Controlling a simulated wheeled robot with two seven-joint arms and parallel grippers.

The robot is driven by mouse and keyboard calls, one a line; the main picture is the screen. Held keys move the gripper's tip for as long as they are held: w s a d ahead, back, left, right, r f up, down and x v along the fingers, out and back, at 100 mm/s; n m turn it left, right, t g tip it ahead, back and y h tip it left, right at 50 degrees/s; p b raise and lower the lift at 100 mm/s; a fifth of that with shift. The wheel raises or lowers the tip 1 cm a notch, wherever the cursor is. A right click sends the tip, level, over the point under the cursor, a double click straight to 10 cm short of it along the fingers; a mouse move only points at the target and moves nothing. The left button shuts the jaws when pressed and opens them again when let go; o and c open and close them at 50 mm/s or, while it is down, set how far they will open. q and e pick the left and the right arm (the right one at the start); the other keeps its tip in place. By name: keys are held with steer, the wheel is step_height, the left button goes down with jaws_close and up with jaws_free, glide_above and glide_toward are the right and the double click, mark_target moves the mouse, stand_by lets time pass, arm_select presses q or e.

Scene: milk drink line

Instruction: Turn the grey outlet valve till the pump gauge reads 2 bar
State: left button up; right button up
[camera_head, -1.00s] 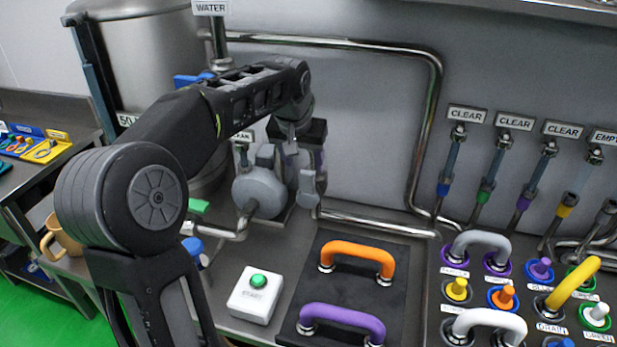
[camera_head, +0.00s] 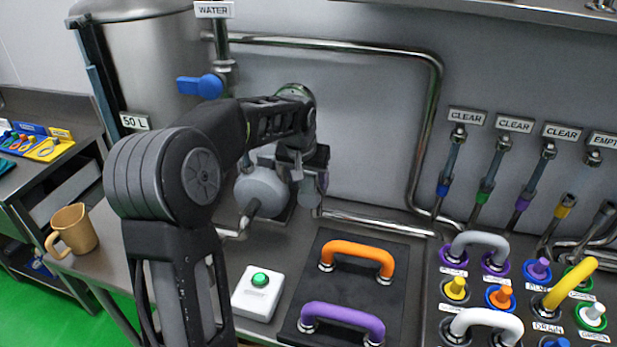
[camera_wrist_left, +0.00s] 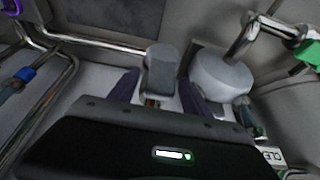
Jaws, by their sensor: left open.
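The grey outlet valve handle (camera_head: 308,192) is at the right side of the grey pump (camera_head: 262,192), in front of the back wall. In the left wrist view the handle (camera_wrist_left: 160,72) is a grey block between the two dark purple fingers of my left gripper (camera_wrist_left: 157,82). The jaws are open, with a finger on each side of it; contact cannot be told. In the head view my left gripper (camera_head: 309,176) is at the handle, partly hidden by my arm. A round rim (camera_head: 294,91) shows just above my forearm, perhaps the gauge; no reading shows. My right gripper is out of view.
A white box with a green START button (camera_head: 259,280) and a dark mat (camera_head: 395,305) with orange (camera_head: 357,252) and purple (camera_head: 342,317) handles lie in front. A panel of coloured knobs (camera_head: 505,295) is at right. A steel pipe (camera_head: 370,216) runs beside the valve.

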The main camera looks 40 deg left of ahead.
arm_select(q)
jaws_close()
stand_by(0.4)
stand_by(0.9)
